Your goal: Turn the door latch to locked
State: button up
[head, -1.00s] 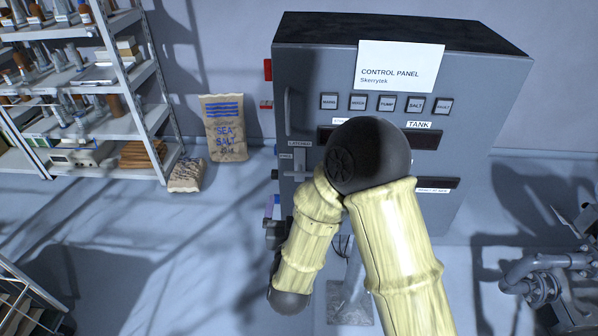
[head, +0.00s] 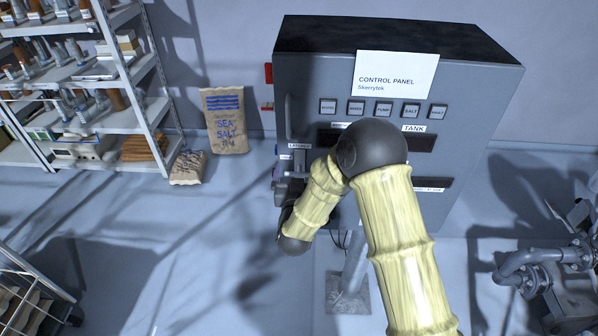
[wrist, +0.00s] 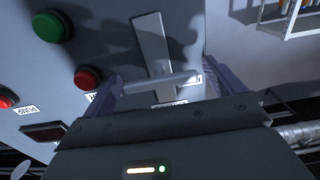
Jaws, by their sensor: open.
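The door latch (wrist: 150,45) is a grey metal piece on the front of the control panel cabinet, with a crossbar handle (wrist: 160,83). In the head view, the latch (head: 299,160) shows at the cabinet's left side, below a small label that seems to read "LATCHED". My gripper (wrist: 160,87) is open, with one purple finger near each end of the crossbar. I cannot tell whether the fingers touch it. In the head view my gripper (head: 288,187) is small and dark, just below the latch, and its fingers are hard to make out.
The cabinet (head: 470,100) has a row of labelled buttons and a vertical door handle (head: 289,117). In the wrist view, a green button (wrist: 52,26) and a red button (wrist: 88,78) sit left of the latch. Salt sacks (head: 225,120) and shelving (head: 150,85) stand left; the floor between is open.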

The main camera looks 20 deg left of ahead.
jog(key=c, duration=1)
jog(key=shift+n+b, duration=0.4)
jog(key=shift+b, duration=0.05)
jog(key=n+b, duration=0.3)
jog(key=shift+a+f, duration=0.1)
jog(key=shift+f, duration=0.05)
jog(key=n+b, duration=0.2)
jog(key=n, duration=0.2)
jog(key=shift+n, duration=0.4)
jog(key=n, duration=0.5)
jog(key=shift+s+a+b, duration=0.1)
jog(key=shift+b, duration=0.25)
jog(key=shift+n+p, duration=0.3)
jog(key=shift+n, duration=1.9)
